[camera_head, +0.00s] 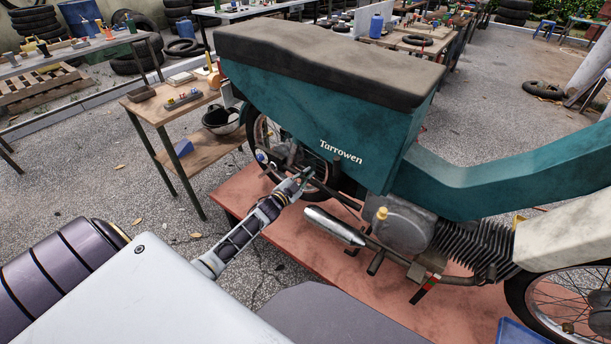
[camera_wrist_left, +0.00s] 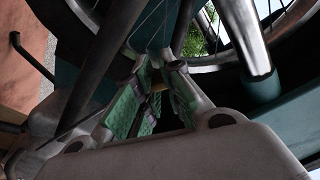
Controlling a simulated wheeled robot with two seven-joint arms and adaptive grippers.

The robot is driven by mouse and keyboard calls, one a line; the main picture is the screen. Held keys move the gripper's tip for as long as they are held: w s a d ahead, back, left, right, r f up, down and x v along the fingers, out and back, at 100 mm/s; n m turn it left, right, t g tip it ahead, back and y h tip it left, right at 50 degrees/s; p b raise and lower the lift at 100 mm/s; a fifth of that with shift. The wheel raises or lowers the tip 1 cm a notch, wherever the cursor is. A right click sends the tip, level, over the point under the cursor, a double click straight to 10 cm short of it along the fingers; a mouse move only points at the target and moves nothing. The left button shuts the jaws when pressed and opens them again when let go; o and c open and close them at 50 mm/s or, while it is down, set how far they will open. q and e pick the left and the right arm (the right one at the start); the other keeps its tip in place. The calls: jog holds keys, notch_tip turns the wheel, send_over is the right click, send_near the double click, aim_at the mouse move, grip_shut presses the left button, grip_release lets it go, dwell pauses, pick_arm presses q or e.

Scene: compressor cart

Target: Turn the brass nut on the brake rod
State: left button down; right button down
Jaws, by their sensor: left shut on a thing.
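My left gripper (camera_head: 304,178) reaches in from the left to the rear wheel area of the teal moped (camera_head: 330,125), low beside the wheel. In the left wrist view its green-padded fingers (camera_wrist_left: 152,92) are closed in on a small brass-coloured piece, the brass nut (camera_wrist_left: 157,87), mostly hidden between the pads. The nut cannot be made out in the head view, where the fingers cover it. Dark rods and tubes run close by the fingers, and I cannot tell for sure which is the brake rod. My right gripper is not in view.
The moped stands on a reddish platform (camera_head: 350,290). A silver exhaust silencer (camera_head: 334,226) lies just right of my gripper. A small wooden table (camera_head: 165,105) with tools stands to the left. Wheel spokes (camera_wrist_left: 205,55) are close in the wrist view. Open gravel lies to the left.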

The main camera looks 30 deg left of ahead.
pick_arm(q)
jog(key=shift+f, duration=0.1)
jog(key=c, duration=1.6)
grip_release()
jog(key=shift+s+f, duration=0.1)
jog(key=shift+s, duration=0.1)
